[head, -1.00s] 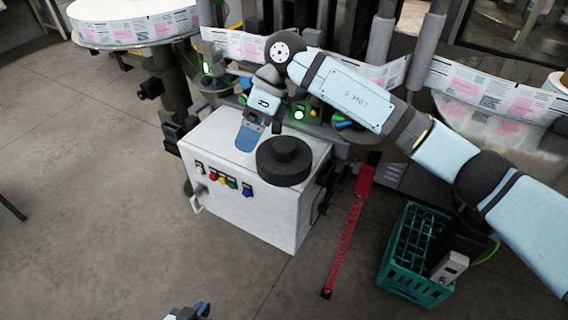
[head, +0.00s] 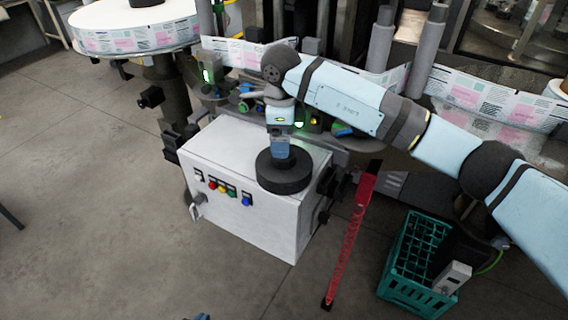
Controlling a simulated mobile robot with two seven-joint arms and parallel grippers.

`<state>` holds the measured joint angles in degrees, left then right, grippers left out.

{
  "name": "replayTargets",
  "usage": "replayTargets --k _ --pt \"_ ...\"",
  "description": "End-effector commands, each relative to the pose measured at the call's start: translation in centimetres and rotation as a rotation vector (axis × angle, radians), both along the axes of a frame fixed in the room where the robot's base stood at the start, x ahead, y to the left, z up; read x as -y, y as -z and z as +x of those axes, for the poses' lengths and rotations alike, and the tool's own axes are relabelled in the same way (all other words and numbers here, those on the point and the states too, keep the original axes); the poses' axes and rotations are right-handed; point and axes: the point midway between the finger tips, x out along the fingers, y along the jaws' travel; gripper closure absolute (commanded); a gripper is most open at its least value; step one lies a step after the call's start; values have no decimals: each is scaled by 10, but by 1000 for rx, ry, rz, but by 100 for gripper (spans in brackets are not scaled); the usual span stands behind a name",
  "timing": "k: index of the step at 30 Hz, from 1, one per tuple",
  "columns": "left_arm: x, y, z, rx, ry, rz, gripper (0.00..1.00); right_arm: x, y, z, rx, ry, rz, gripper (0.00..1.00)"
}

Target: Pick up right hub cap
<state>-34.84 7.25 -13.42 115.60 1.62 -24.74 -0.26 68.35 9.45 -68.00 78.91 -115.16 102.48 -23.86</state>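The hub cap (head: 284,180) is a black stepped disc lying flat on the right part of the white cabinet's top. My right gripper (head: 280,150) points straight down over the hub cap's raised centre, with its blue fingers at that centre and hiding part of it. I cannot tell whether the fingers are closed on it. My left gripper (head: 203,317) shows only as a small blue and dark piece at the bottom edge; its fingers cannot be made out.
The white cabinet (head: 240,214) has coloured buttons on its front. A red strap-like bar (head: 349,235) stands to its right, and a green crate (head: 395,285) sits on the floor further right. Label web and rollers run behind. The floor at left is clear.

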Motion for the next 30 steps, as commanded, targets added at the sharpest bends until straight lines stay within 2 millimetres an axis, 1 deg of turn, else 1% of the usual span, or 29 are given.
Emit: replayTargets --k 6,9,12,18,19,20,21,23,24,27,30 --pt "-1 -9 1 10 3 5 100 5 31 -7 -6 2 0 8" --pt "-1 -9 1 12 5 7 100 4 43 -6 -4 1 1 8" --pt "-1 -10 0 12 5 8 100 5 49 -6 -2 0 1 8" --pt "-1 -9 0 11 6 8 100 5 50 -6 -2 0 1 8" --pt "-2 -9 0 11 6 8 100 5 50 -6 -2 0 0 10" --pt "-2 -9 0 11 6 8 100 5 50 -6 -2 0 0 17" --pt "-2 -9 0 11 6 8 100 5 50 -6 -2 0 0 26" --pt "-1 -8 -1 10 6 8 100 5 50 -6 -2 0 0 40" --pt "-2 -8 0 10 6 8 100 5 50 -6 -2 0 0 49" --pt "-1 -8 -1 10 6 8 100 5 50 -6 -2 0 0 71" --pt "-1 -8 -1 10 5 7 100 5 49 -6 -1 0 1 71"
